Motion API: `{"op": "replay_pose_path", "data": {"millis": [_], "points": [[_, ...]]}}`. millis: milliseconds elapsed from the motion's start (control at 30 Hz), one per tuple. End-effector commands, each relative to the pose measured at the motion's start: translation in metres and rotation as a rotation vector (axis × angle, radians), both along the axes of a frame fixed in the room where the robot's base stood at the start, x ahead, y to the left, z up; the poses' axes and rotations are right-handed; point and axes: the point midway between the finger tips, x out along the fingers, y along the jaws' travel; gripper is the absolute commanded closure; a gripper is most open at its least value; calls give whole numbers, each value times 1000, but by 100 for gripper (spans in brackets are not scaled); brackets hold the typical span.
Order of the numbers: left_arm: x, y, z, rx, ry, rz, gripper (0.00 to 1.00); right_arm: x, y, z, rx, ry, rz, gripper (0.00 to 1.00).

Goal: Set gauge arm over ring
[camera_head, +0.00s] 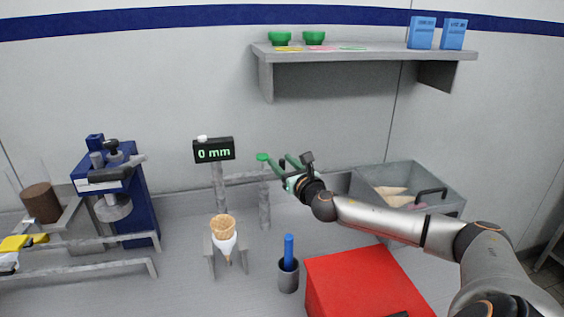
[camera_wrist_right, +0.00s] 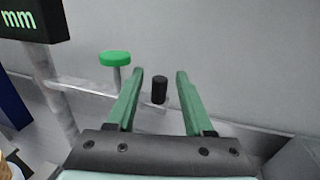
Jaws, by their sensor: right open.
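The gauge has a black display (camera_head: 214,150) reading "0 mm" on a grey post. Its grey gauge arm (camera_head: 240,178) reaches right from the post, with a green knob (camera_head: 262,157) above it. In the wrist view, the gauge arm (camera_wrist_right: 85,86) carries the green knob (camera_wrist_right: 115,59) and a black knob (camera_wrist_right: 159,90) near its end. My right gripper (camera_head: 285,164) is open at that end; its fingers (camera_wrist_right: 160,75) stand either side of the black knob, contact unclear. A cone (camera_head: 222,227) sits in a small grey stand (camera_head: 209,257), left of the gripper; any ring there is hard to make out.
A grey cup with a blue rod (camera_head: 288,253) and a red box (camera_head: 365,280) stand in front. A grey bin (camera_head: 445,181) with cones is at right, a blue machine (camera_head: 140,205) at left. A shelf (camera_head: 365,55) hangs above.

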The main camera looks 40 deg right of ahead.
Motion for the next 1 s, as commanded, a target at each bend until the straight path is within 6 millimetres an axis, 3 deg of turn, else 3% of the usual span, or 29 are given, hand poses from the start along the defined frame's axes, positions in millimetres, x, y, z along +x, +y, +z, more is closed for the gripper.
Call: {"op": "replay_pose_path", "data": {"millis": [300,767,1000], "points": [[1,0,1,0,-1,0,50,1,0,-1,0,1,1,49],[1,0,1,0,-2,0,50,1,0,0,0,0,0,100],[1,0,1,0,-2,0,50,1,0,0,0,0,0,100]]}}
